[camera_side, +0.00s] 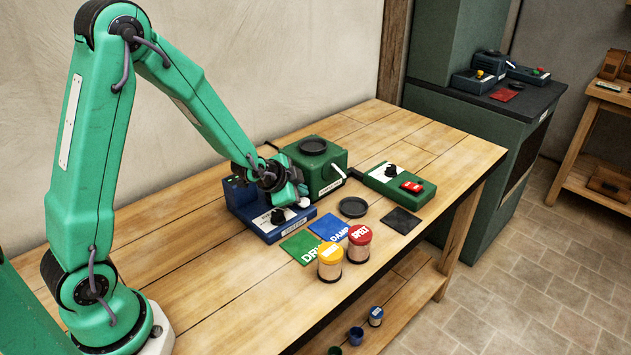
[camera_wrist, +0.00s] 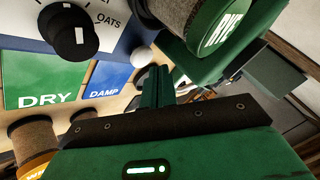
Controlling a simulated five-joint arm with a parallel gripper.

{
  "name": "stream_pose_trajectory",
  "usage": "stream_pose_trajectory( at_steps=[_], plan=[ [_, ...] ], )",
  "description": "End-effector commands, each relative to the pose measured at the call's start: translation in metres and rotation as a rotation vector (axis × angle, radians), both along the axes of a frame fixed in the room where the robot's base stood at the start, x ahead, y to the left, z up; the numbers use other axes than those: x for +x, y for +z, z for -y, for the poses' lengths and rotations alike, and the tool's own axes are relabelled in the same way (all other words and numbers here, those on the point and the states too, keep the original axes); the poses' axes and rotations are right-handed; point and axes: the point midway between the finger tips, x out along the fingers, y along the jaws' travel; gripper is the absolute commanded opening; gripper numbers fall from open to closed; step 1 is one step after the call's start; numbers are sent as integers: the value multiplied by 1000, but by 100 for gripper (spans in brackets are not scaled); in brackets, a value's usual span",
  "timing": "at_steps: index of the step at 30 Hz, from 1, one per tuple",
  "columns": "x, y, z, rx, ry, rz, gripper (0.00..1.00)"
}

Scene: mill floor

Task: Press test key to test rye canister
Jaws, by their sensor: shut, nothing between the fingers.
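The blue tester (camera_side: 270,229) with a black dial (camera_side: 278,215) stands on the bench; the dial also shows in the wrist view (camera_wrist: 72,32), near the word OATS. A white ball-shaped key (camera_side: 303,202) is at its right end; it also shows in the wrist view (camera_wrist: 140,57). My gripper (camera_side: 301,190) is shut and empty, its fingertips close to the white key; contact cannot be told. The rye canister, with a green lid (camera_wrist: 222,27), is beyond the fingers in the wrist view. I cannot pick it out in the side view.
The green DRY card (camera_side: 300,246) and blue DAMP card (camera_side: 328,228) lie in front of the tester. A yellow-lidded canister (camera_side: 330,263) and the red-lidded spelt canister (camera_side: 359,245) stand nearby. A green machine (camera_side: 318,180) is behind; a green switch box (camera_side: 385,182) is right.

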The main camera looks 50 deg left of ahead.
Motion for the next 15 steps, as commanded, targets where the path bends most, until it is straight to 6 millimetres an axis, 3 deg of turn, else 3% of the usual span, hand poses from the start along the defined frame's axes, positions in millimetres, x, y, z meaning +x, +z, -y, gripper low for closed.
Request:
stream_pose_trajectory(
  at_steps=[15],
  plan=[
    [0,-7,0,0,0,-1,0]
  ],
)
